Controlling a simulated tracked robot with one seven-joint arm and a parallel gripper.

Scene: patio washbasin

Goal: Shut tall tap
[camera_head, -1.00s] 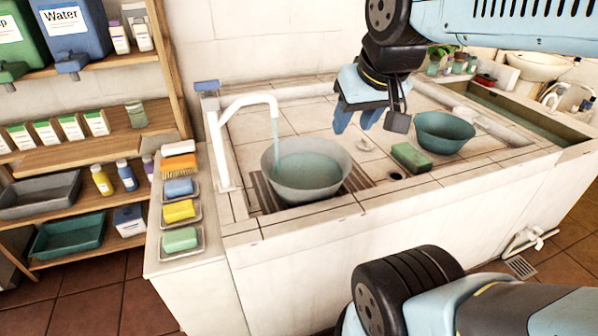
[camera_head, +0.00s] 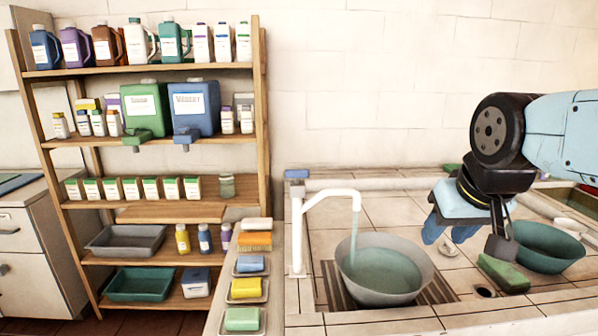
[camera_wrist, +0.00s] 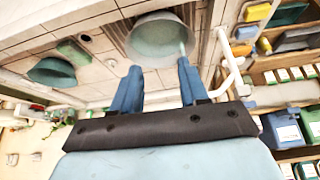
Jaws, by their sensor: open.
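The tall tap (camera_head: 298,225) is a white pipe with a bent spout at the left end of the tiled basin top. It has a blue handle (camera_head: 297,174) at its top. Water (camera_head: 355,225) runs from the spout into a grey bowl (camera_head: 385,290) on a slatted drain. My gripper (camera_head: 450,230) is open and empty, above the counter to the right of the tap and bowl, well apart from the handle. In the wrist view the two blue fingers (camera_wrist: 158,85) are spread, with the bowl (camera_wrist: 157,40) beyond them and the tap (camera_wrist: 230,65) to the right.
A green sponge (camera_head: 503,272) and a teal bowl (camera_head: 547,247) sit right of the grey bowl. Several soaps and a brush lie on a ledge (camera_head: 235,300) left of the tap. A wooden shelf (camera_head: 155,70) with bottles stands at the left. A tiled wall is behind.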

